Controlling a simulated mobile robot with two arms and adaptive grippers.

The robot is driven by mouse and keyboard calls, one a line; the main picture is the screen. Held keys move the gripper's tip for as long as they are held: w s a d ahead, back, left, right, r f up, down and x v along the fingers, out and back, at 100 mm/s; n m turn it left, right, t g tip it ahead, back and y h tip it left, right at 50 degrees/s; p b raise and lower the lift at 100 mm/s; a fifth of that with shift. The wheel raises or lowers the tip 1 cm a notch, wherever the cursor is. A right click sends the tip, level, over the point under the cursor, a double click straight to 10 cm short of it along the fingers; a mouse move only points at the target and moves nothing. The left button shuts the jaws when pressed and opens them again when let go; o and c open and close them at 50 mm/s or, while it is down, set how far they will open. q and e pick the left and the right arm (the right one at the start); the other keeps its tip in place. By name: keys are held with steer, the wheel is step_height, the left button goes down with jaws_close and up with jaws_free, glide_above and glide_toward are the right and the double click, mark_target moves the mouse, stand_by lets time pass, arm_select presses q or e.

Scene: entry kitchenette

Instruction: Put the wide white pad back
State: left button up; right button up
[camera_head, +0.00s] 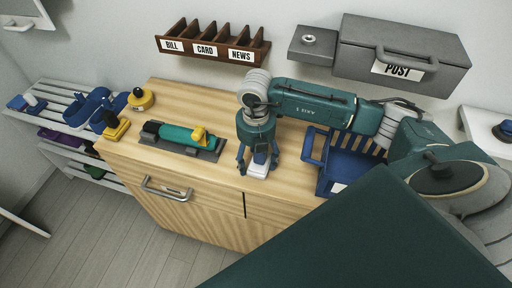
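A white block with a blue-grey upper part (258,171) stands on the wooden cabinet top, near its front edge; it may be the wide white pad, but the gripper partly covers it. My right gripper (258,162) reaches down from above, with one finger on each side of this block. The fingers look spread, and I cannot make out firm contact. My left gripper is not in view.
A grey tray (211,154) holds a teal roller-like tool with a yellow part. A blue slatted holder (352,163) stands right of the gripper. A grey POST box (440,68) hangs above.

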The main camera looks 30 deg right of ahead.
steer(key=shift+o, duration=0.9)
steer(key=shift+r, duration=0.1)
